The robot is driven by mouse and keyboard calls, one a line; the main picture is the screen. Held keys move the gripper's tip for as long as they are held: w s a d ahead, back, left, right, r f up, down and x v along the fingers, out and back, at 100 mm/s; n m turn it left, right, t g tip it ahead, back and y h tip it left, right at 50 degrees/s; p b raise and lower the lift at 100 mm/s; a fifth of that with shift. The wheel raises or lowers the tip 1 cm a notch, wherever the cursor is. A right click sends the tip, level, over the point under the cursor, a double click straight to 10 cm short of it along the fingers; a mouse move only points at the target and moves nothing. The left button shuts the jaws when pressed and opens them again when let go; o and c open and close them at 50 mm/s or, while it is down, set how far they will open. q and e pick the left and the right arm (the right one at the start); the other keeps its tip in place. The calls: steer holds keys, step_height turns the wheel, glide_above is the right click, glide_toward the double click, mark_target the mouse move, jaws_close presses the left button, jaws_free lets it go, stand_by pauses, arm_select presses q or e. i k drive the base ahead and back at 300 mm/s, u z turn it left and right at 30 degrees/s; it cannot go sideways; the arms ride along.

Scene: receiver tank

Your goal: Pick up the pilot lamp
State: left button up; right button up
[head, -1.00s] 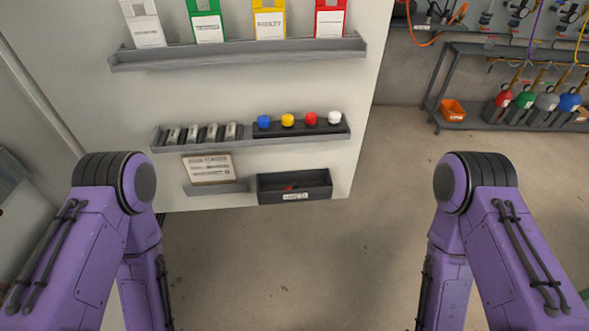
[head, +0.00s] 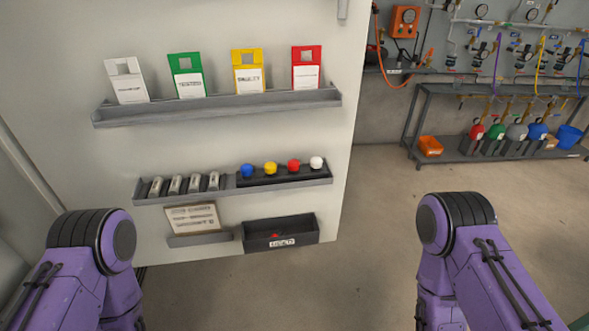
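On the wall panel's middle shelf (head: 170,199), a row of small round-topped pieces stands in a dark holder (head: 285,180): blue (head: 247,171), yellow (head: 270,168), red (head: 293,165) and white (head: 316,162). Left of them several silver cylinders (head: 195,182) lean side by side on the same shelf. I cannot tell from this view which of these is the pilot lamp. Both of my purple arms show at the lower left and lower right, well apart from the shelf. Both grippers are out of view.
An upper shelf (head: 215,106) holds white, green, yellow and red tags. Below are a printed card (head: 193,217) and a dark labelled bin (head: 281,237) with something red inside. A rack (head: 480,150) with bottles and an orange bin stands at the back right. The floor (head: 370,230) between is clear.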

mark_target(293, 168)
steer(key=z, duration=0.05)
steer(key=k, duration=0.5)
steer(key=u, duration=1.3)
steer(key=i, duration=0.8)
steer(key=z, duration=1.3)
